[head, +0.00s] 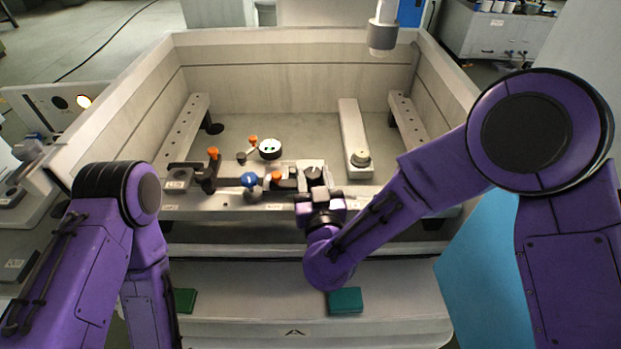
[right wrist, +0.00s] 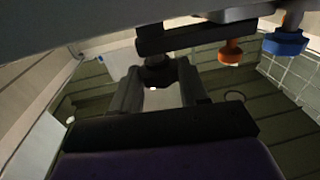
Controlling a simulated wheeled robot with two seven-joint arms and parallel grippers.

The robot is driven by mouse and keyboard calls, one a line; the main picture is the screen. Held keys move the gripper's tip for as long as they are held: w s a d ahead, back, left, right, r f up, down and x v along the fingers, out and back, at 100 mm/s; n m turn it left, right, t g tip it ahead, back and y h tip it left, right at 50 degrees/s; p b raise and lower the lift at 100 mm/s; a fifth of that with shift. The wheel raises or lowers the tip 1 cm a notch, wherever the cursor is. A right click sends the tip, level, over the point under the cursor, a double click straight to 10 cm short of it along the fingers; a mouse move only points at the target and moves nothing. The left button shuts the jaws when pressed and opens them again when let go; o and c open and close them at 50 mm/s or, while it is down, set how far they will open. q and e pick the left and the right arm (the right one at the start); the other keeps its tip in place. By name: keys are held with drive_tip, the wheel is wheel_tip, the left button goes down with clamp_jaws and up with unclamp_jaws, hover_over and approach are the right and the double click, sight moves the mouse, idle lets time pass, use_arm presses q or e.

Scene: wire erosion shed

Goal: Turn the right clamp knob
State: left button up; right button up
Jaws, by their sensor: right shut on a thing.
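My right gripper (head: 318,192) reaches the right end of the fixture rail inside the machine tank. It is shut on a dark knob (head: 314,174), which I take to be the right clamp knob. In the right wrist view the two fingers (right wrist: 164,90) stand on either side of this dark knob (right wrist: 158,72), under a dark clamp bar (right wrist: 195,38). The fingers and wrist hide part of the knob in the head view. My left arm hangs at the lower left, and its gripper is out of the picture.
Left of the gripper on the rail are a blue knob (head: 249,180) and orange knobs (head: 277,176) (head: 213,153). A nozzle head (head: 382,36) hangs at the back. A green block (head: 345,301) lies on the front ledge.

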idle(0.3)
drive_tip(key=o, duration=1.1)
drive_tip(key=shift+c, duration=0.2)
drive_tip(key=shift+s, duration=0.1)
drive_tip(key=shift+s, duration=0.3)
drive_tip(key=s+d+b, duration=0.1)
drive_tip(key=s+b, duration=0.2)
drive_tip(key=s, duration=0.6)
drive_tip(key=shift+s, duration=0.4)
drive_tip(key=shift+d, duration=0.15)
